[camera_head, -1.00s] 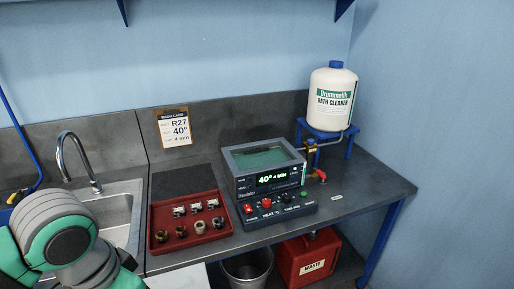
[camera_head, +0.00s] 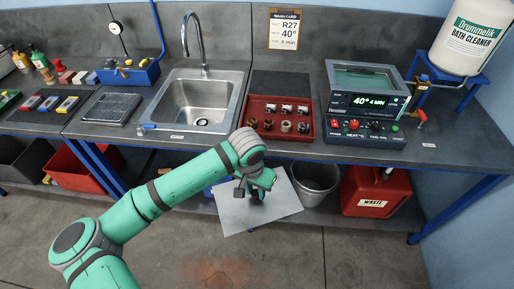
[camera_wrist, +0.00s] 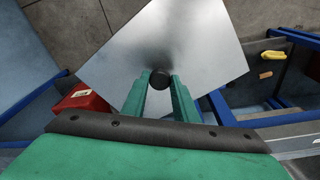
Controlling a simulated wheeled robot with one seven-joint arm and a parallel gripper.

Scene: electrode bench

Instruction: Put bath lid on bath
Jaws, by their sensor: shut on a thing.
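The bath lid (camera_head: 275,213) is a flat grey metal plate with a dark round knob. My gripper (camera_head: 257,192) is shut on the knob and holds the lid in front of the bench, below the bench top. In the wrist view the lid (camera_wrist: 200,48) lies beyond my green fingers (camera_wrist: 161,82), with the knob between them. The bath (camera_head: 366,88) is a dark box on the bench at the right, with a display reading 40° 4 MIN. Its greenish top (camera_head: 368,78) shows no plate over it.
A red tray (camera_head: 280,133) with several small parts sits left of the bath. A sink (camera_head: 200,100) is further left. A bin (camera_head: 316,182) and red waste can (camera_head: 377,192) are under the bench.

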